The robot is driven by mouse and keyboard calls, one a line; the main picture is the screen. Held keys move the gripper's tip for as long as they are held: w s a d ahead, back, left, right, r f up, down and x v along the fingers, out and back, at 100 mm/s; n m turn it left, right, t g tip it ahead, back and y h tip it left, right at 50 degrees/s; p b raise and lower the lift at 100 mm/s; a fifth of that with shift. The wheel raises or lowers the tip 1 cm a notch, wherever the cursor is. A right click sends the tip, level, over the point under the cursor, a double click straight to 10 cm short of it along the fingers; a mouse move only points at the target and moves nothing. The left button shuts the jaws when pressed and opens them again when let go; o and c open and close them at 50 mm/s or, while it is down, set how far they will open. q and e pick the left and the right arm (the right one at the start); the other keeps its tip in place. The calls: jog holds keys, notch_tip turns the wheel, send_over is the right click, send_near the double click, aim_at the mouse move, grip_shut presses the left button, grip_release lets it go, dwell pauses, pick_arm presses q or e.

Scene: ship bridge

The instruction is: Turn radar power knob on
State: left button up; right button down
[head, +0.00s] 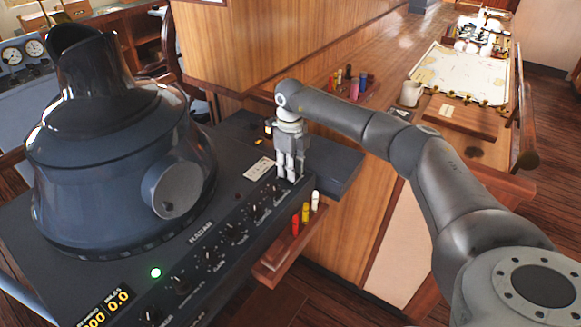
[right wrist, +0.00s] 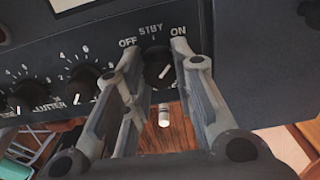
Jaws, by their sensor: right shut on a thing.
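The radar console (head: 215,255) is a dark box with a row of black knobs along its front edge. My right gripper (head: 288,176) reaches down to the far right end of that row and covers the knob there. In the right wrist view, the power knob (right wrist: 157,68) sits under the labels OFF, STBY and ON. The white line on it points up and right, toward ON. The fingers of my right gripper (right wrist: 160,66) stand on both sides of this knob and are shut on it. A green light (head: 155,272) glows on the console. My left gripper is out of view.
A large dark radar hood (head: 115,150) stands on the console at left. A small wooden shelf with red, yellow and white markers (head: 305,212) juts out below the panel. A wooden chart counter with a mug (head: 411,93) lies behind my right arm.

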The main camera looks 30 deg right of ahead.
jog(key=c, duration=1.2)
grip_release()
jog(key=shift+o, duration=0.2)
jog(key=shift+r, duration=0.1)
notch_tip(320, 180, up, 12)
